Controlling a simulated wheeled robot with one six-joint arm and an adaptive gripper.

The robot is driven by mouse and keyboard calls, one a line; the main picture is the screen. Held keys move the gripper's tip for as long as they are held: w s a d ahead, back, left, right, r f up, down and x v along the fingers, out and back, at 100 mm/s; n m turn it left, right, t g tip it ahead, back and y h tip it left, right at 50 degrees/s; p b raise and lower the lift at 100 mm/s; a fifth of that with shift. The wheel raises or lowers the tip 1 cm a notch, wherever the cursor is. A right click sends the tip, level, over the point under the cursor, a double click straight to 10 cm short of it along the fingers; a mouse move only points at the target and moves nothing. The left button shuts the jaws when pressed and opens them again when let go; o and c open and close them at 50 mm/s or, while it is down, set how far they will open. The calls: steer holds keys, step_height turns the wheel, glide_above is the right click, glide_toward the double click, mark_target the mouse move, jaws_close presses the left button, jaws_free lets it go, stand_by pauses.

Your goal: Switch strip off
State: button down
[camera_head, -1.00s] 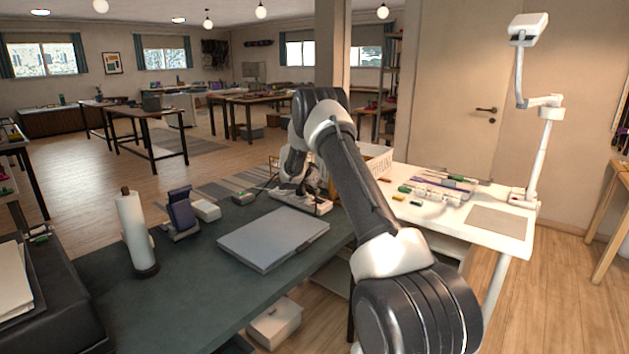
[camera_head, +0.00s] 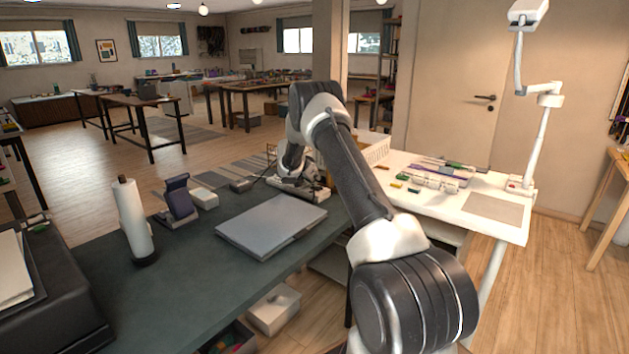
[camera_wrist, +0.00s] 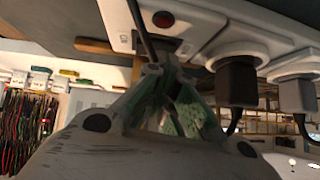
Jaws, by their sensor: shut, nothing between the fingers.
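The white power strip (camera_head: 309,193) lies at the far end of the dark green table, partly hidden behind my arm. In the wrist view the strip (camera_wrist: 216,38) fills the top, seen close and upside down. Its dark red switch (camera_wrist: 163,18) sits near one end, just beyond my fingertips. I cannot tell whether it is pressed or lit. Contact is not clear.
A grey closed laptop-like slab (camera_head: 272,226) lies nearer on the table. A paper roll (camera_head: 133,220), a dark blue stand (camera_head: 179,198) and a white box (camera_head: 204,198) stand to the left. A white table (camera_head: 440,205) with small tools adjoins at right.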

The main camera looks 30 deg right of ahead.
mark_target(318, 188)
steer(key=shift+s+f, duration=0.1)
steer(key=shift+s, duration=0.1)
steer(key=shift+s+d, duration=0.25)
steer(key=shift+s, duration=0.3)
steer(key=shift+r, duration=0.3)
steer(key=r, duration=0.4)
steer(key=shift+s+a+r, duration=0.1)
steer(key=shift+s, duration=0.15)
steer(key=v, duration=0.9)
steer(key=shift+a, duration=0.1)
